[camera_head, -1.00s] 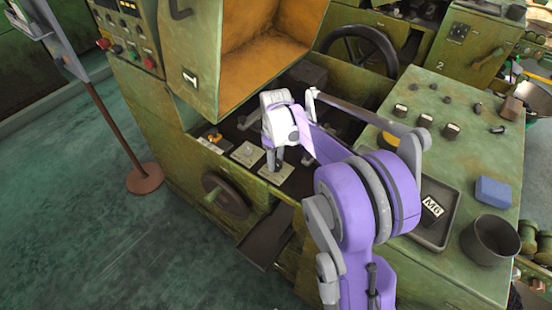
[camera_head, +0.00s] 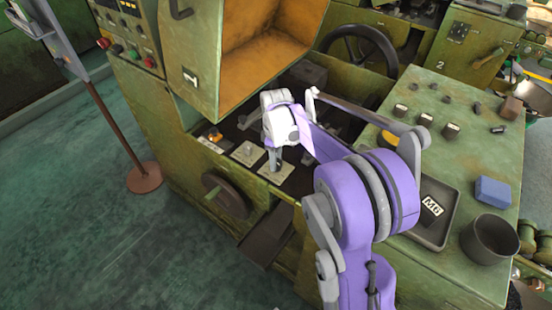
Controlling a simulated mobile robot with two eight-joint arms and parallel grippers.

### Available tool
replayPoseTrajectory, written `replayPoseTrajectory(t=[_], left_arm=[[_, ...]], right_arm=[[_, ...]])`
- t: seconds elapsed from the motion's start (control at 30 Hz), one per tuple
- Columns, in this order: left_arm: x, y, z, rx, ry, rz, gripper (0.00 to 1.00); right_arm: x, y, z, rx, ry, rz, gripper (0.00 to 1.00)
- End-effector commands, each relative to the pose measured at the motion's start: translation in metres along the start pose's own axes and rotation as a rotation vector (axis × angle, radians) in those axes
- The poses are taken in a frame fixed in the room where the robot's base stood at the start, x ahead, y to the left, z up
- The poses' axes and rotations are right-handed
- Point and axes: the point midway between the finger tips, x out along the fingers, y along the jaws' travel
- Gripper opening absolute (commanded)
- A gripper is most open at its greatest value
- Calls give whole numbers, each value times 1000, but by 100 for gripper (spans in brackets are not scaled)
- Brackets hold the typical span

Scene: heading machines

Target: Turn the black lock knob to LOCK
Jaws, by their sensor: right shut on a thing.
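My right gripper (camera_head: 275,162) points down at the rightmost of the small pale plates (camera_head: 284,176) on the green machine's front ledge. Its fingers are shut, seen nearly edge-on, on what is most likely the black lock knob at that plate. The knob itself is hidden by the fingers, so I cannot read its direction or any LOCK marking. My left gripper is not in view.
Another plate (camera_head: 240,155) with a small knob and an orange-topped control (camera_head: 214,136) sit left of the gripper. A dark handwheel (camera_head: 226,195) is on the front face. The green hood (camera_head: 205,85) rises behind. A tray (camera_head: 447,205), blue block (camera_head: 492,191) and dark cup (camera_head: 489,240) stand right.

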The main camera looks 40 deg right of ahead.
Motion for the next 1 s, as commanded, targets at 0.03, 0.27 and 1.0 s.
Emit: replayPoseTrajectory(t=[0.03,0.27,1.0], left_arm=[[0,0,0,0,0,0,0],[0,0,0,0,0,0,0],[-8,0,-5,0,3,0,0]], right_arm=[[0,0,0,-1,0,1,48],[0,0,0,0,0,1,76],[-86,0,0,0,0,1,76]])
